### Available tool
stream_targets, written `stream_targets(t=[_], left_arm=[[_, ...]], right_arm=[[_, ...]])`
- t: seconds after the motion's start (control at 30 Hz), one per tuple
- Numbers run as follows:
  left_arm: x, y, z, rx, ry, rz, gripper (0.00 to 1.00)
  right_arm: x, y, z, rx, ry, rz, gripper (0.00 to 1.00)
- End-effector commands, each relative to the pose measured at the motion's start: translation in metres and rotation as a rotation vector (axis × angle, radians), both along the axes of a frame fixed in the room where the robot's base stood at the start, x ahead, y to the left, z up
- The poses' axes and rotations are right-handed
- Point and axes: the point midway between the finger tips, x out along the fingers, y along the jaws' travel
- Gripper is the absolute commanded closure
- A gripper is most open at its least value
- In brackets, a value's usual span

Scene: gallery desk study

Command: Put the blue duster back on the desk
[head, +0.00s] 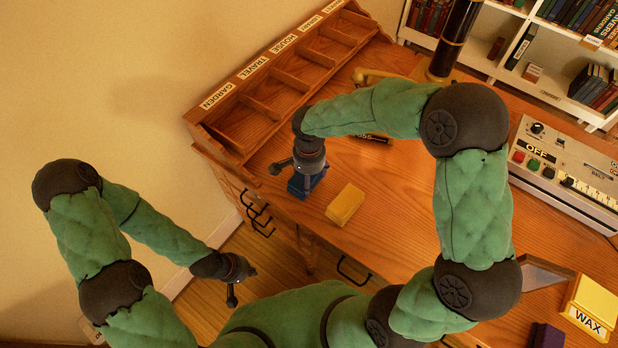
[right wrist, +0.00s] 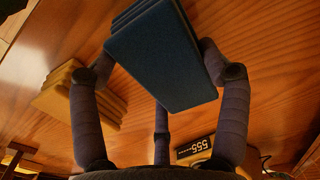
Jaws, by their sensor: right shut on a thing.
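The blue duster (head: 304,187) is a dark blue block near the desk's (head: 385,190) front left edge. It fills the upper middle of the right wrist view (right wrist: 160,60). My right gripper (head: 300,172) is shut on it from above, with fingers on both sides in the wrist view. I cannot tell whether the duster touches the desk top. My left gripper (head: 240,288) is empty, fingers apart, low in front of the desk and clear of it.
A yellow block (head: 345,205) lies on the desk just right of the blue duster. A labelled wooden sorter (head: 275,80) stands along the back left. A control box (head: 565,170) and a WAX box (head: 592,305) are at the right. Bare wood lies between.

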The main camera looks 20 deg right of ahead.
Motion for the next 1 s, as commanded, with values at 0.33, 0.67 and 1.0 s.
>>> stream_targets(t=[0.33,0.67,1.0], left_arm=[[0.0,0.0,-0.002,0.0,0.0,0.0,1.0],[0.0,0.0,-0.002,0.0,0.0,0.0,1.0],[0.0,0.0,0.004,0.0,0.0,0.0,1.0]], right_arm=[[0.0,0.0,-0.003,0.0,-0.001,0.0,0.54],[0.0,0.0,-0.003,0.001,-0.001,0.0,0.0],[0.001,0.0,0.008,0.0,-0.004,0.0,0.0]])
